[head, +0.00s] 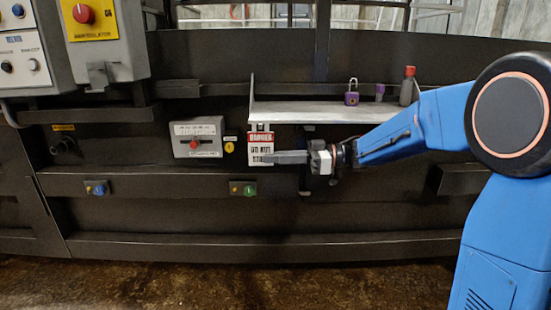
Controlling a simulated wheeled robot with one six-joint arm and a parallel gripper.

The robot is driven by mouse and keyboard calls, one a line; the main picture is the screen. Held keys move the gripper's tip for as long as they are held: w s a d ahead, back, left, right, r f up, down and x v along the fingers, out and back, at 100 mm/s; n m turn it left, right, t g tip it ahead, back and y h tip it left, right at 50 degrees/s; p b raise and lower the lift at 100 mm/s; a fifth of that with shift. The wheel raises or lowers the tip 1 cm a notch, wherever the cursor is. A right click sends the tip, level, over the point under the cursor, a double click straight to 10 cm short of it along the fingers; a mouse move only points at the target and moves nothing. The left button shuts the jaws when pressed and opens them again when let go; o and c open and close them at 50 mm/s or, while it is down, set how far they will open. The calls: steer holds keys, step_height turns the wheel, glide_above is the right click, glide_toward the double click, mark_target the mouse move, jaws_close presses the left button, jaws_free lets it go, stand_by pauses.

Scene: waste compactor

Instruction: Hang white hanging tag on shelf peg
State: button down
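The white hanging tag (260,142), with a red band reading DANGER and black lettering, is upright just under the left front end of the grey shelf (330,112). A small light piece, perhaps the peg (262,127), shows between the shelf edge and the tag's top. I cannot tell whether the tag's hole is around it. My gripper (270,157) reaches in from the right, and its fingertips overlap the tag's lower right part. The fingers show side-on as one grey bar, so their gap and any grip on the tag are hidden.
On the shelf stand a purple padlock (352,93), a small purple item (380,92) and a grey bottle with a red cap (407,86). A grey box with a red button (196,138) is left of the tag. Blue (97,188) and green (244,188) switches sit below.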

steer(key=c, duration=1.9)
jaws_free()
